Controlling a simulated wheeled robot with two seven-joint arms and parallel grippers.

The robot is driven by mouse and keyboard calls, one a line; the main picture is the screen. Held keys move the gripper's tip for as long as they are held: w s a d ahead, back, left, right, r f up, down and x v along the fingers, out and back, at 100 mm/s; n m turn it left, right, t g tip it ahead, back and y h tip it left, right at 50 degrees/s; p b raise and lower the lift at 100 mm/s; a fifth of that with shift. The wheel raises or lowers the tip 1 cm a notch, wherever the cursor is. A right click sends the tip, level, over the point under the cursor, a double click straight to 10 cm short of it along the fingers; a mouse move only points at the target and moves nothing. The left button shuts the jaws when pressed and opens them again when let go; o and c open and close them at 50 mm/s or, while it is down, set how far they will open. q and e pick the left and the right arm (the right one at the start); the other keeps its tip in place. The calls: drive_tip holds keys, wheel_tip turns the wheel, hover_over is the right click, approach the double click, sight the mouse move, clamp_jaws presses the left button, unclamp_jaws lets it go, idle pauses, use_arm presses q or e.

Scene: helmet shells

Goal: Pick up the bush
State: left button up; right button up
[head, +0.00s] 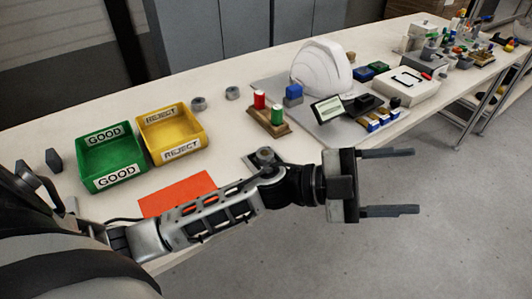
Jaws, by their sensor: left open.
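Two small grey ring-shaped pieces, which look like bushes, lie on the white table behind the bins. One bush (198,104) is just right of the yellow bin, and the other bush (232,93) is a little further right. My left gripper (405,182) is open and empty, its two dark fingers pointing right. It is out past the table's front edge, over the grey floor, well to the right of both bushes and nearer the camera. My right gripper is not in view.
A green GOOD bin (112,177) and a yellow REJECT bin (184,148) stand at left. An orange-red sheet (165,198) lies partly under my arm. A wooden stand (268,124) with red and green cylinders, a white helmet shell (321,66) and a small display (328,109) are further right.

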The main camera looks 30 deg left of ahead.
use_arm(q)
drive_tip(key=w+a+f+m+g+y, duration=0.2)
drive_tip(key=a+f+m+g+y, duration=0.2)
drive_tip(key=a+m+g+y, duration=0.45)
drive_tip(key=w+a+r+n+y, duration=0.25)
drive_tip(key=a+y, duration=0.35)
drive_tip(key=a, duration=0.3)
drive_tip(key=w+a+r+n+y, duration=0.1)
drive_tip(key=w+a+r+y, duration=0.2)
drive_tip(key=a+y, duration=0.5)
drive_tip(key=shift+t+h, duration=0.45)
drive_tip(key=shift+h, duration=0.5)
drive_tip(key=f, duration=0.3)
drive_tip(key=a+f+p, duration=0.1)
drive_tip(key=f, duration=0.2)
drive_tip(key=a+f, duration=0.1)
drive_tip(key=f, duration=0.3)
drive_tip(key=shift+s, duration=0.15)
drive_tip(key=shift+w+a+f+p, duration=0.15)
drive_tip(key=shift+f+p, duration=0.15)
drive_tip(key=shift+f, duration=1.1)
drive_tip(key=shift+w+a+f+p, duration=0.15)
drive_tip(key=shift+f+p, duration=0.15)
drive_tip(key=shift+f, duration=1.1)
drive_tip(key=c, duration=1.1)
